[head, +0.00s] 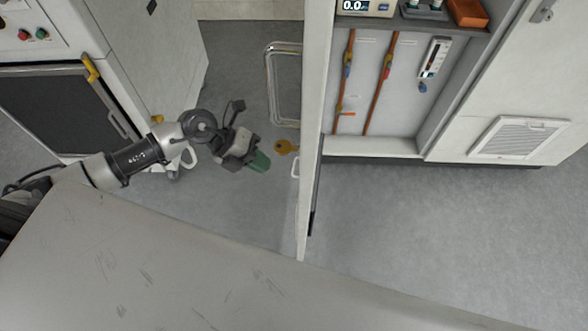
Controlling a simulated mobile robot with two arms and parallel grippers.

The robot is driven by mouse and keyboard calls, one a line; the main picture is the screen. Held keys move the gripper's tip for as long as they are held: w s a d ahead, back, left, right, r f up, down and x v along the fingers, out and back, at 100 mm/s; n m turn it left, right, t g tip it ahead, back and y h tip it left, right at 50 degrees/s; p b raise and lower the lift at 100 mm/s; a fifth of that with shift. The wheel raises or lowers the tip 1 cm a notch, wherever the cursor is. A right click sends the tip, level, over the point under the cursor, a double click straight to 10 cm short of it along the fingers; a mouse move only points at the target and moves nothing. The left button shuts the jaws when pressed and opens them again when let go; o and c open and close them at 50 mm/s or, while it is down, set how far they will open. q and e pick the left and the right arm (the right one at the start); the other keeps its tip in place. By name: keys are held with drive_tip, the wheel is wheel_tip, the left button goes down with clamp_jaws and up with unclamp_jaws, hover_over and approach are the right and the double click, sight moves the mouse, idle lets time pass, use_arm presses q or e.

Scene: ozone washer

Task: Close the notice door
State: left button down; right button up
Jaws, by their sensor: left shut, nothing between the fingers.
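A tall white door panel (312,120) stands open, seen nearly edge-on, at the left side of the open cabinet; I take it as the notice door, though no notice on it is readable. My left gripper (260,161), with green fingertips, is shut and empty. It is left of the panel, and a gap shows between them in the picture. A brownish-yellow key-shaped piece (284,147) and a small white handle (295,169) show at the panel's left side, close to the gripper. My right gripper is not in view.
A vented white door (520,138) is at right. Grey floor (420,215) in front is clear.

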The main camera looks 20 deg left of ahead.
use_arm(q)
drive_tip(key=w+d+f+p, duration=0.1)
drive_tip(key=d+f+p, duration=0.1)
drive_tip(key=d, duration=0.5)
drive_tip(key=shift+d+f, duration=0.25)
drive_tip(key=shift+f, duration=0.35)
drive_tip(key=shift+w+d, duration=0.1)
drive_tip(key=shift+w, duration=0.05)
